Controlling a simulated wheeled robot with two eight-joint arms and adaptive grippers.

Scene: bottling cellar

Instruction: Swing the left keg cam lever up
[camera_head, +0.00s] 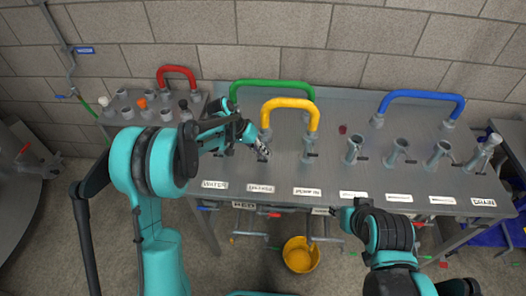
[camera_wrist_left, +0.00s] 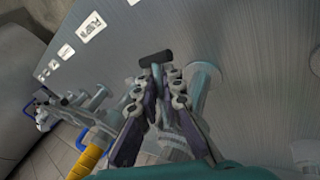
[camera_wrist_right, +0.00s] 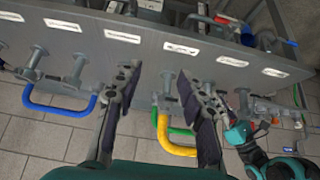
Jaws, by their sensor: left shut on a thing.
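My left gripper (camera_head: 262,151) is over the left part of the steel bench, at a metal keg fitting left of the yellow pipe. In the left wrist view its fingers (camera_wrist_left: 163,77) are closed around the shaft of a cam lever (camera_wrist_left: 155,58). The lever's black crossbar end sticks out past the fingertips. The fitting (camera_wrist_left: 204,78) stands beside the fingers, partly hidden by them. In the head view the gripper hides most of this lever. My right gripper (camera_wrist_right: 157,80) is open and empty in the right wrist view; in the head view it is mostly hidden near the bench's front edge.
A yellow pipe (camera_head: 290,103), a green pipe (camera_head: 272,85) and a blue pipe (camera_head: 422,95) arch over the bench (camera_head: 330,160). Several similar fittings, such as one to the right (camera_head: 397,152), stand in a row. A yellow bucket (camera_head: 300,256) is on the floor.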

